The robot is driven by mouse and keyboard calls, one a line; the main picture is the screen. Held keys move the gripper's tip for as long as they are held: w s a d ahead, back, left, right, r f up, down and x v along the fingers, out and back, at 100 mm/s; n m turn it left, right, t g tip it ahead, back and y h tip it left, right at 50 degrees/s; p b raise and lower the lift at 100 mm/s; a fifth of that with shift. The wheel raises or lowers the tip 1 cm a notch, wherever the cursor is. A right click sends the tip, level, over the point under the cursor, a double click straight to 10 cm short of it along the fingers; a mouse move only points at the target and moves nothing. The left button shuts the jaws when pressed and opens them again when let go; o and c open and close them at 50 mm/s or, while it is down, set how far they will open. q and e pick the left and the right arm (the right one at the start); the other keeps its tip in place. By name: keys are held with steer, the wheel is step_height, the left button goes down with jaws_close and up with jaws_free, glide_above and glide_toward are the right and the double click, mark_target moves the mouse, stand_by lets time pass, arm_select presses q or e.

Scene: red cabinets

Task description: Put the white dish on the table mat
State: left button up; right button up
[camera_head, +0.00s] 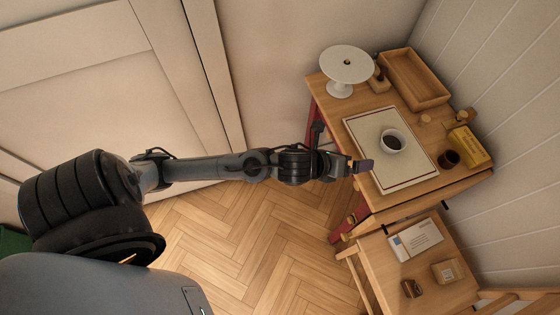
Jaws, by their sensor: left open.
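A small round white dish (399,148) with a dark inside stands upright on the cream table mat (408,174), near its middle. The mat has a thin dark border line and lies on the wooden table top. My right gripper is not in view.
A white pedestal stand (346,67) stands at the table's back left, beside an empty wooden tray (415,80). A yellow box (468,147) and a dark cup (448,159) are to the right. A lower wooden surface (440,285) holds a white card (416,239) and small boxes.

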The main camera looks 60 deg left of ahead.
arm_select(q)
steer(key=s+f+n+g, duration=0.4)
steer(key=s+n, duration=0.6)
steer(key=n, duration=0.3)
steer(key=s+a+f+n+g+y, duration=0.1)
steer(key=s+f+n+g, duration=0.3)
steer(key=s+n, duration=0.7)
steer(key=f+n, duration=0.1)
steer(key=n, duration=0.2)
steer(key=shift+s+a+f+y, duration=0.15)
steer(key=shift+f+y, duration=0.1)
steer(key=shift+y, duration=0.05)
step_height(320, 180, up, 49)
steer(key=p, duration=4.9)
